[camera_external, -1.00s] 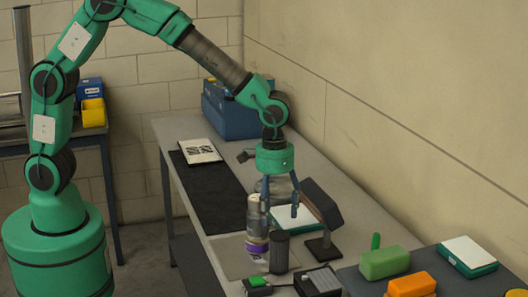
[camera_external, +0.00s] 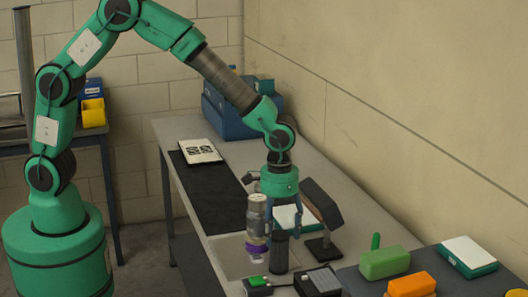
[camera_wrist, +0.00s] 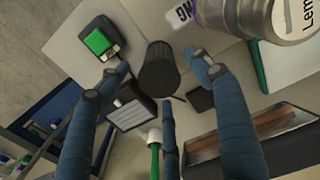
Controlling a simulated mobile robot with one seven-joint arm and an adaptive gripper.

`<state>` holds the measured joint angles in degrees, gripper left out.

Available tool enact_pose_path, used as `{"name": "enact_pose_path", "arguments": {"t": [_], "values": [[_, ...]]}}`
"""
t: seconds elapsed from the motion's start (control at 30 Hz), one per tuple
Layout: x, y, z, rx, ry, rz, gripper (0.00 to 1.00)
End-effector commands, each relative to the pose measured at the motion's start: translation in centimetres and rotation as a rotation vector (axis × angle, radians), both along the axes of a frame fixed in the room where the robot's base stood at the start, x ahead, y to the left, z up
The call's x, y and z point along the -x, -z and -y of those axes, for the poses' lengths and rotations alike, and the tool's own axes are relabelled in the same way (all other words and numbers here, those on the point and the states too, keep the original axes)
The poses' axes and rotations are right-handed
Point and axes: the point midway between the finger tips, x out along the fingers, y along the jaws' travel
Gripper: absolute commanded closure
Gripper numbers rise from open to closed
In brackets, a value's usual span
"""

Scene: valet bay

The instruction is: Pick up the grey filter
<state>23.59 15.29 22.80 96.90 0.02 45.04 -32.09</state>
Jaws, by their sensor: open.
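The grey filter looks to be the dark grey ribbed cylinder (camera_external: 280,254), standing upright on the bench. In the wrist view the same dark cylinder (camera_wrist: 157,70) is near the middle, its top facing the camera. My gripper (camera_external: 285,228) is above the cylinder, fingers pointing down. In the wrist view my gripper (camera_wrist: 163,82) has its blue fingers spread apart around the cylinder's outline, with nothing held. Whether a finger touches the cylinder cannot be told.
A silver bottle with a purple band (camera_external: 257,226) stands close on the left. A black box with a green top (camera_external: 257,283) and a black device (camera_external: 318,281) are in front. A dark brown panel on a stand (camera_external: 322,203) rises on the right. Green (camera_external: 384,262) and orange (camera_external: 411,285) blocks lie further right.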

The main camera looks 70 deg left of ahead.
Motion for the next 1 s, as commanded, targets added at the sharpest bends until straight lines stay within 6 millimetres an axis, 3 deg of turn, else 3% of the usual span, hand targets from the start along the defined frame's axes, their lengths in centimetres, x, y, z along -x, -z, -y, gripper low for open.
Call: {"name": "enact_pose_path", "arguments": {"t": [0.1,0.3,0.83,1.0], "values": [[0.1,2.1,0.0,-0.002,0.0,-0.003,0.35],[0.0,4.3,0.0,0.0,0.0,-0.001,0.35],[0.0,5.2,0.0,0.0,0.0,0.0,0.35],[0.0,6.5,0.1,-0.001,0.0,-0.001,0.35]]}}
